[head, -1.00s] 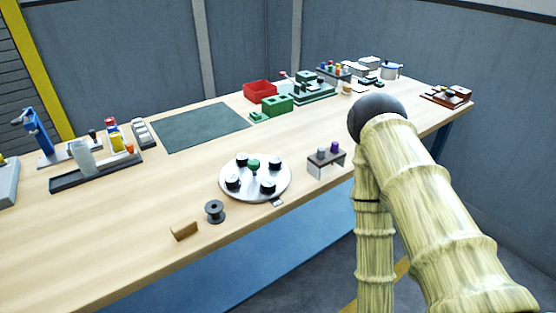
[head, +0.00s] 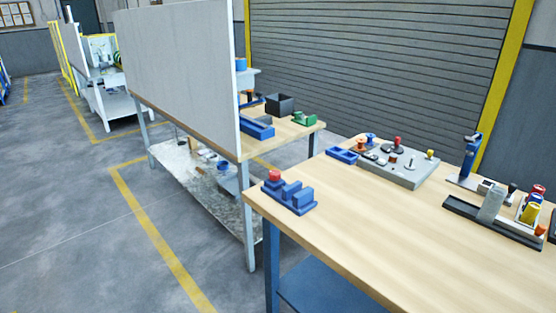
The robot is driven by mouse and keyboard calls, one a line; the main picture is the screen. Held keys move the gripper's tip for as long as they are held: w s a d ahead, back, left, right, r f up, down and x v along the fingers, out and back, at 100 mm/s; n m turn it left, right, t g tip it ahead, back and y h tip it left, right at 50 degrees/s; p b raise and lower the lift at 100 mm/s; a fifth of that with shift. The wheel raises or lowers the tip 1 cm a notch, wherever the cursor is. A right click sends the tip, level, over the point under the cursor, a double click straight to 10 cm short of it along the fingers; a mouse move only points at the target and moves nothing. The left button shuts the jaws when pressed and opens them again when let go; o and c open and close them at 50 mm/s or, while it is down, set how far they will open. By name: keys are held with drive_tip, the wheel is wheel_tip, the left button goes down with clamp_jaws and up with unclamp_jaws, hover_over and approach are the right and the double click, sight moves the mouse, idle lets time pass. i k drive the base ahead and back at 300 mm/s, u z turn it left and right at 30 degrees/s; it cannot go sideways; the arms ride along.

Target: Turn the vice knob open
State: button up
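A small blue device with two raised blocks, which looks like the vice (head: 293,197), sits on the near left corner of the wooden workbench. A red round knob (head: 274,176) shows at its left end. I cannot tell how far the jaws are apart. My gripper and arm are not in the head view now.
On the workbench (head: 345,215), a grey plate (head: 405,175) carries several small knobs, beside a blue tray (head: 342,155). A black-based fixture (head: 490,222) lies farther right. A tall white panel (head: 185,70) stands on the neighbouring table. Grey floor is clear at the left.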

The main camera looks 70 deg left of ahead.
sight(275, 175)
drive_tip(key=u, duration=2.05)
drive_tip(key=k, duration=0.55)
drive_tip(key=u, duration=0.95)
drive_tip(key=i, duration=0.5)
drive_tip(key=u, duration=0.05)
